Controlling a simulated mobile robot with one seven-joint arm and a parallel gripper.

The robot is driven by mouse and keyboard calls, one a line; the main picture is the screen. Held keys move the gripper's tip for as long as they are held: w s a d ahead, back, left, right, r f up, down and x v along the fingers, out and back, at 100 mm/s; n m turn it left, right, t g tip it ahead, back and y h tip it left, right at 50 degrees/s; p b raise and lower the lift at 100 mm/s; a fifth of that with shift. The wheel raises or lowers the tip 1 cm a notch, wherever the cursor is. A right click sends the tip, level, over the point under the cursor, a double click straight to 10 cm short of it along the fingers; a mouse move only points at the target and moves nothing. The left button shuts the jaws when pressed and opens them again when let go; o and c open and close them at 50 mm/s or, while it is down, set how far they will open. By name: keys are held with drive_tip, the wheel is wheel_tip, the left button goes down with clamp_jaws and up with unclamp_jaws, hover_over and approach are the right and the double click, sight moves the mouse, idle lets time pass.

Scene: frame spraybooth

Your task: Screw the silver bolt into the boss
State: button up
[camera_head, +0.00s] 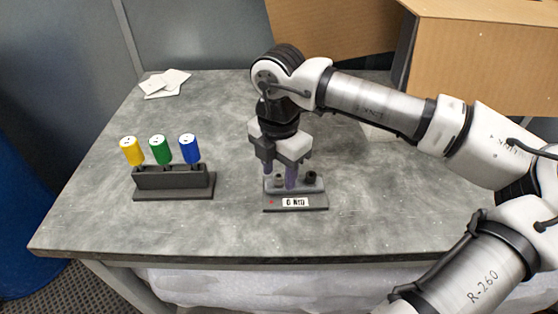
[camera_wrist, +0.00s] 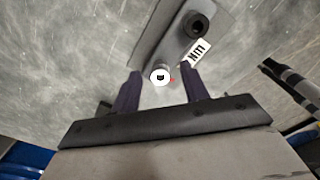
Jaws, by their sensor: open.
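My gripper (camera_head: 279,173) is open and points down over a small grey fixture (camera_head: 296,208), one purple finger on each side of the silver bolt. In the wrist view, the bolt's pale round head (camera_wrist: 160,76) with a dark socket shows between the two fingertips (camera_wrist: 162,73), with a visible gap to each. The bolt stands at the fixture's left part; how deep it sits is hidden. A black round boss with a dark hole (camera_wrist: 196,24) stands on the fixture beside it, at the right in the head view (camera_head: 310,177).
The fixture's front label (camera_head: 295,202) seems to read 0 Nm. A dark rack (camera_head: 174,181) to the left holds yellow, green and blue handled tools. White sheets (camera_head: 165,82) lie at the back left. Cardboard boxes (camera_head: 480,55) stand behind. The table (camera_head: 110,225) is otherwise clear.

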clamp_jaws()
drive_tip(key=c, duration=0.7)
unclamp_jaws()
drive_tip(key=shift+c, duration=0.2)
clamp_jaws()
drive_tip(key=shift+f+m+b, duration=0.25)
drive_tip(key=shift+m+b, duration=0.45)
drive_tip(key=shift+b, duration=0.2)
drive_tip(key=shift+m+b, duration=0.85)
drive_tip(key=shift+m, duration=0.15)
drive_tip(key=shift+r+m, duration=0.25)
drive_tip(key=shift+m, duration=0.35)
